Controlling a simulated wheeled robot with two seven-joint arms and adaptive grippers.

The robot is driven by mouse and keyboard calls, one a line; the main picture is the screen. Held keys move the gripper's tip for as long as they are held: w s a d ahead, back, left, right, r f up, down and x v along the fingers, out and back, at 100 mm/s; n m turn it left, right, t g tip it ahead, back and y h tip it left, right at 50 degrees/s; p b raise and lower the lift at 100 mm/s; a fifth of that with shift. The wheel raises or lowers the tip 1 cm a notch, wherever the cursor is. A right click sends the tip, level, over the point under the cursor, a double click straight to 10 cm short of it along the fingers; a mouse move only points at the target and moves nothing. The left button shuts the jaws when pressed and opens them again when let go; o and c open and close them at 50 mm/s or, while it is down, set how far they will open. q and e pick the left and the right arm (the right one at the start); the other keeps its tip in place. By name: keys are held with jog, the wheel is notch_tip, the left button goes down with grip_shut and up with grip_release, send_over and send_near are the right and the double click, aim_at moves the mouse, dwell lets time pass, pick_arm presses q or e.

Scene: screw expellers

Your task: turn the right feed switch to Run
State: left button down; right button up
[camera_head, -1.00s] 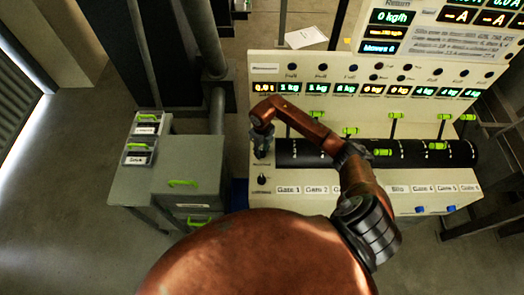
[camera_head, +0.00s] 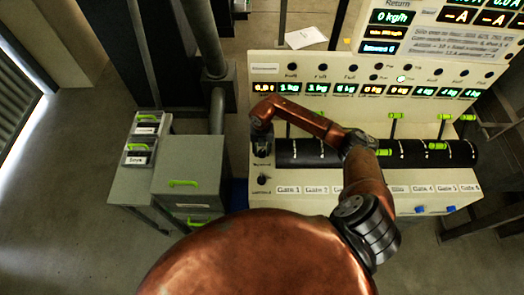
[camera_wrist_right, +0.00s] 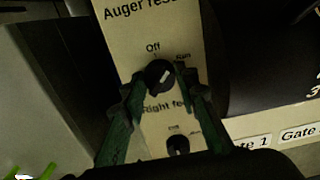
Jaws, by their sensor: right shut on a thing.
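The right feed switch (camera_wrist_right: 160,75) is a round black knob with a white mark, with Off and Run printed above it and "Right fe…" below. The mark tilts up and right, towards the Run side. My right gripper (camera_wrist_right: 161,79) is shut on this knob, a green finger at each side. In the head view the right gripper (camera_head: 262,150) is at the left end of the cream panel and hides the switch. My left gripper is not in view.
Another black knob (camera_wrist_right: 178,146) sits just below on the panel; it also shows in the head view (camera_head: 263,179). A dark cylinder (camera_head: 300,152) lies right of the gripper.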

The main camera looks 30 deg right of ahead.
aim_at(262, 151)
jog(key=shift+d+m, duration=0.1)
jog(key=shift+m, duration=1.5)
jog(key=o, duration=1.1)
jog(key=shift+o, duration=0.2)
jog(key=shift+r, duration=0.1)
notch_tip(262, 151, up, 12)
